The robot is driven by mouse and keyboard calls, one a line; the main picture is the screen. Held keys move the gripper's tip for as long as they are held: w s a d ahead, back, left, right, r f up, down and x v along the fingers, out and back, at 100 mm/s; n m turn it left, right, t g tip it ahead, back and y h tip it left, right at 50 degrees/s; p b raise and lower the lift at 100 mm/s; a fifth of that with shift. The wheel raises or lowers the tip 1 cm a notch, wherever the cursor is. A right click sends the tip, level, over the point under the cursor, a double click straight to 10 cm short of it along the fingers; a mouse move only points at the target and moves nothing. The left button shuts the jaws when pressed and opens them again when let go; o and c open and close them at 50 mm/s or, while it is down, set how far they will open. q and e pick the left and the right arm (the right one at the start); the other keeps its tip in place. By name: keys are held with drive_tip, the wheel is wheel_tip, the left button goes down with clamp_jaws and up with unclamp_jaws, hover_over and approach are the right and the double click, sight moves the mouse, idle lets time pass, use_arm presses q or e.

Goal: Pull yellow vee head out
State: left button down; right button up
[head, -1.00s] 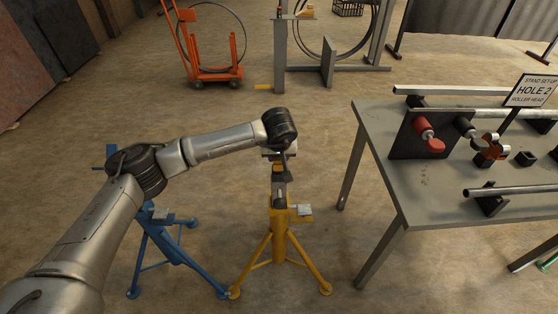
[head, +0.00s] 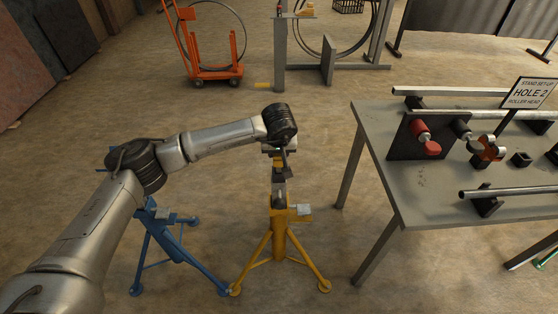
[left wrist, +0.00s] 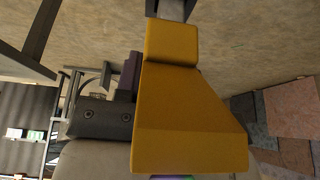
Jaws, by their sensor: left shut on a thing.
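The yellow stand (head: 278,235) stands upright on its tripod legs on the floor, left of the table. My left gripper (head: 279,168) is at the top of this stand. In the left wrist view the yellow vee head (left wrist: 185,100) is close up, a broad yellow piece narrowing toward a grey stem (left wrist: 172,9). My left gripper is shut on the vee head; a dark finger (left wrist: 105,118) shows beside it. In the head view the vee head is mostly hidden by my wrist. I cannot tell how much stem is inside the stand. My right gripper is out of view.
A blue stand (head: 170,245) is close on the left, partly behind my left arm. A steel table (head: 425,195) at the right holds a red roller (head: 425,138), an orange roller head (head: 488,150) and a "HOLE 2" sign (head: 531,92). An orange cart (head: 212,65) stands at the back.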

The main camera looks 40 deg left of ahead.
use_arm(q)
drive_tip(key=shift+r+p, duration=1.9)
drive_tip(key=shift+r, duration=0.5)
drive_tip(key=shift+r+p, duration=1.9)
drive_tip(key=shift+r, duration=0.3)
